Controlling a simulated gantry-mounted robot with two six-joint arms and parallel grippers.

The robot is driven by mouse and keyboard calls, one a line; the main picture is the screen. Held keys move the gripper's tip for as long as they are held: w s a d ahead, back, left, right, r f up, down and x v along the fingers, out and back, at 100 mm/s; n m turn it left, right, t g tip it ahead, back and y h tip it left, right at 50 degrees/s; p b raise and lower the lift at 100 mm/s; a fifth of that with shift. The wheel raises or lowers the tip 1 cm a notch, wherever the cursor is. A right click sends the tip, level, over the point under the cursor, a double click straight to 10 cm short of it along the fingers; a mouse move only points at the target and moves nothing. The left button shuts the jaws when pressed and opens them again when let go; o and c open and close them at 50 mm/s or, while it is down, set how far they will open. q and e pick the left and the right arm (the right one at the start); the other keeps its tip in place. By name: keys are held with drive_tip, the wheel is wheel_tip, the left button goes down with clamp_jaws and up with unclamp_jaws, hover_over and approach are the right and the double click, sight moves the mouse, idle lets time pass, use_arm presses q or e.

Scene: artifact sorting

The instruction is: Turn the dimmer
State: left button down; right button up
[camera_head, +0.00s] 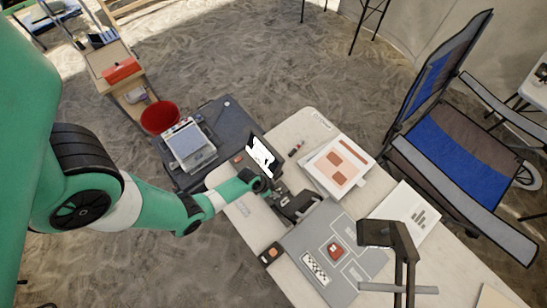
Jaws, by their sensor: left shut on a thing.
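My left arm reaches in from the left, and its dark gripper (298,205) is low over the pale table. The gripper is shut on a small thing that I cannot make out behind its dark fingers. A small black box with an orange top (271,254) lies at the table's near left edge, apart from the gripper; it may be the dimmer, but I cannot tell. A dark brown lamp-like stand (385,235) rises to the right of the gripper. My right gripper does not show.
A grey mat (318,240) with a red piece (334,250) lies below the gripper. A white-screened device (261,157) stands behind the wrist. A white box (337,167) and a paper sheet (405,213) lie to the right. A blue folding chair (445,172) stands beyond the table.

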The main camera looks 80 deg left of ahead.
use_arm(q)
drive_tip(key=m+h, duration=0.1)
drive_tip(key=m, duration=0.2)
drive_tip(key=shift+a+b, duration=0.2)
drive_tip(key=shift+b, duration=0.2)
drive_tip(key=shift+r+m+h, duration=0.1)
drive_tip(key=shift+m+h, duration=0.3)
drive_tip(key=shift+m, duration=0.4)
drive_tip(key=shift+a+m+h+p, duration=0.1)
drive_tip(key=shift+m+h+p, duration=0.55)
drive_tip(key=shift+m, duration=0.75)
drive_tip(key=shift+g, duration=0.3)
drive_tip(key=c, duration=0.6)
unclamp_jaws()
drive_tip(key=shift+w, duration=0.1)
